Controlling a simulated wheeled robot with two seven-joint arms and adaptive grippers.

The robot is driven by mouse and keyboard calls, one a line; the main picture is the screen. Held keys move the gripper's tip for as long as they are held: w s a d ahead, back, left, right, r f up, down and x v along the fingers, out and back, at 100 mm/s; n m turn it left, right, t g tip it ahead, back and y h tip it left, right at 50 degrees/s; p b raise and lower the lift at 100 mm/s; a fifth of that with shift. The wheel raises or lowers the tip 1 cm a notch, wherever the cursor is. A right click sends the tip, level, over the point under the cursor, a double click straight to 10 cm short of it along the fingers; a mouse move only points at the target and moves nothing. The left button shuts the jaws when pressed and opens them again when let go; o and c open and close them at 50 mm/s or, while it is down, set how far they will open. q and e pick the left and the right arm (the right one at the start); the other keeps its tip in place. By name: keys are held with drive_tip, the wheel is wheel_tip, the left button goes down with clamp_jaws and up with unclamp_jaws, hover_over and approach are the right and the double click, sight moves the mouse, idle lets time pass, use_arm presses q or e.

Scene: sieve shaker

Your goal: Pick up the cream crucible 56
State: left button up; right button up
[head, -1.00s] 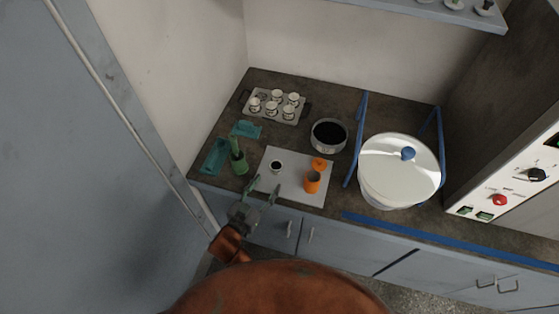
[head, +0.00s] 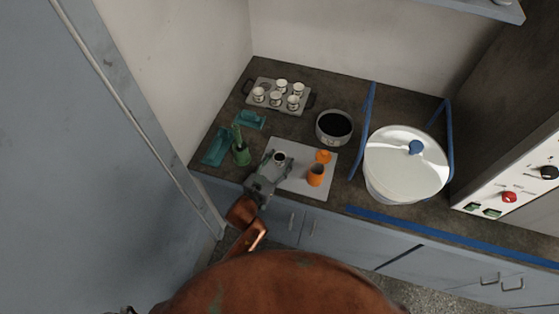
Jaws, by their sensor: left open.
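A small cream crucible with a dark inside (head: 279,157) stands on the light grey mat (head: 299,184), near its left end. My left gripper (head: 276,161) is open and reaches in from the front. Its fingertips are right at the crucible, seemingly one on each side; the gripper hides the lower front of it, and I cannot tell if they touch. Several similar white or cream crucibles stand on a grey tray (head: 252,100) at the back left. Any number on them is too small to read. My right gripper is not in view.
On the mat stand an orange jar (head: 315,176) and its orange lid (head: 323,156). A green holder (head: 241,155) and teal trays (head: 215,146) lie to the left. A dark-filled bowl (head: 334,127) and a large white-lidded pan (head: 404,165) are to the right.

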use_arm(q)
drive_tip(key=c, duration=1.3)
drive_tip(key=shift+r, duration=0.15)
